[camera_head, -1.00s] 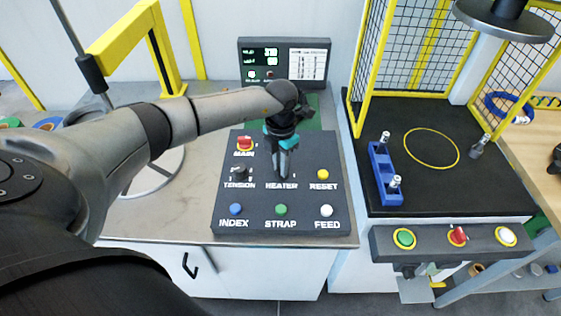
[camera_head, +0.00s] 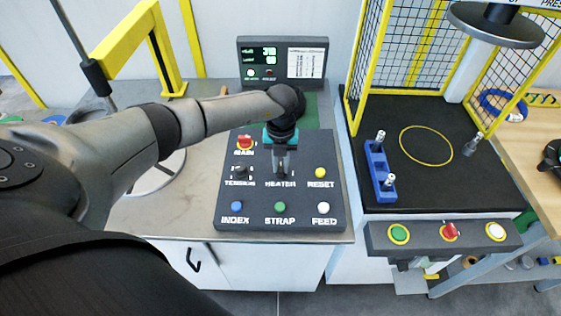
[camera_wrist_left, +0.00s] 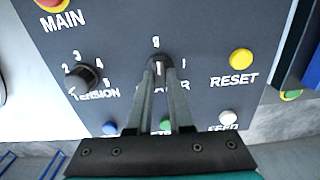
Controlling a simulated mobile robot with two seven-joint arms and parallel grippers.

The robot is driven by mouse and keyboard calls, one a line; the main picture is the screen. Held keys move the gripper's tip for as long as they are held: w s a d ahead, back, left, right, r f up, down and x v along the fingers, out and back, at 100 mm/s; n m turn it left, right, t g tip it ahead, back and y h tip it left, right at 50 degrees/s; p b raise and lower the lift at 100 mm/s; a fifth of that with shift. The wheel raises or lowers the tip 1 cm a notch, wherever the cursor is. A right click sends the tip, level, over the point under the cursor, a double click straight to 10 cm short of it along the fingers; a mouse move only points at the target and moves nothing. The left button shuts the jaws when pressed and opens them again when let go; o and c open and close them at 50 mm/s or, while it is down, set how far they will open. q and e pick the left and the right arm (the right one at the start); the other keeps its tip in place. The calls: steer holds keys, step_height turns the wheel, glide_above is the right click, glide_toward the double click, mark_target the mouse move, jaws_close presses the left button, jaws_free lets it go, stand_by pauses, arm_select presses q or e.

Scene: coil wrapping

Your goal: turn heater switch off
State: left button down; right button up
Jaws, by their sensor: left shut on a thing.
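The heater switch (camera_wrist_left: 157,66) is a dark knob with a pale pointer line on the control panel, between the tension knob and the yellow reset button. In the left wrist view its pointer looks turned up toward the 0 mark, with a 1 mark to its right. My left gripper (camera_wrist_left: 158,78) is shut on the heater switch, its two fingers reaching down onto the knob. In the head view my left gripper (camera_head: 281,172) stands over the HEATER label and hides the knob. My right gripper is not clearly in view; only a dark part shows at the right edge.
The dark control panel (camera_head: 335,200) also carries the red main switch (camera_head: 244,143), tension knob (camera_head: 240,171), yellow reset button (camera_head: 320,173), and blue, green and white buttons. A display (camera_head: 264,62) stands behind it. A yellow-caged press station (camera_head: 465,190) is to the right.

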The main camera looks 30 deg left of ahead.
mark_target(281, 168)
arm_select(q)
steer(key=shift+n, duration=0.3)
steer(key=c, duration=0.8)
jaws_free()
step_height(281, 168, up, 15)
steer(key=shift+r, duration=0.15)
stand_by(0.4)
